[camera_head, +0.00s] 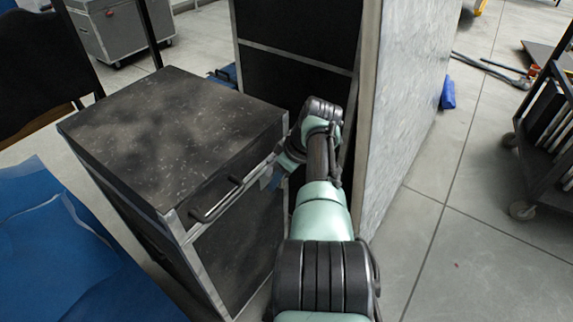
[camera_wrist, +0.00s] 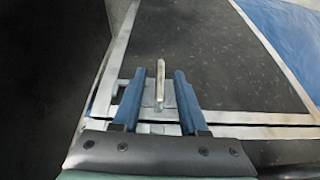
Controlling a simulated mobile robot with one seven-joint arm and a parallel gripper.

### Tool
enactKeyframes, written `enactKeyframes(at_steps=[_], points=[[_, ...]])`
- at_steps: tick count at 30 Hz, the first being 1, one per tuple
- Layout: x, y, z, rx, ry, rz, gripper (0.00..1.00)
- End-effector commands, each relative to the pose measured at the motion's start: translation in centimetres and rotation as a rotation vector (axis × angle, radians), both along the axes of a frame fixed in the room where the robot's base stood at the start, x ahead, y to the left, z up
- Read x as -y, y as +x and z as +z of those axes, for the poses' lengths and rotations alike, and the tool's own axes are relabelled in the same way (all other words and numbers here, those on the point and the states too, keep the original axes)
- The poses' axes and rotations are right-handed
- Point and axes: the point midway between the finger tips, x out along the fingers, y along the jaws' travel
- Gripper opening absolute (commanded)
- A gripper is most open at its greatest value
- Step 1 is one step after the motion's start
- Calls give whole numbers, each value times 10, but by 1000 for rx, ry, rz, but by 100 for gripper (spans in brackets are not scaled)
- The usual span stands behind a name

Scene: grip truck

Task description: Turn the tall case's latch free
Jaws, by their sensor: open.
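The tall case (camera_head: 230,238) is black with metal edging and a dark, scuffed top, and stands left of my arm. The latch (camera_wrist: 160,85) is a small metal plate with a raised, narrow tab in the wrist view. My gripper (camera_wrist: 158,80) has blue fingers, open, one on each side of the latch tab, with gaps showing. In the head view my gripper (camera_head: 272,178) is at the case's right edge, and the latch is hidden there.
A bar handle (camera_head: 215,200) sticks out of the case front. A blue sheet (camera_head: 60,250) lies at left. A wheeled cart (camera_head: 545,130) stands far right, with clear floor before it.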

Motion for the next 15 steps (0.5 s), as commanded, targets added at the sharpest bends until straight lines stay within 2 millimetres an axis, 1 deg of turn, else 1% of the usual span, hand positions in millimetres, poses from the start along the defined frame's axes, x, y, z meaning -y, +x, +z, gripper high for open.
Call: enactKeyframes(at_steps=[1,5,8,15], points=[[2,-1,8,2,0,-2,42],[7,-4,25,2,0,-2,42],[13,-7,41,3,0,-2,42],[28,-18,83,4,0,-2,42]])
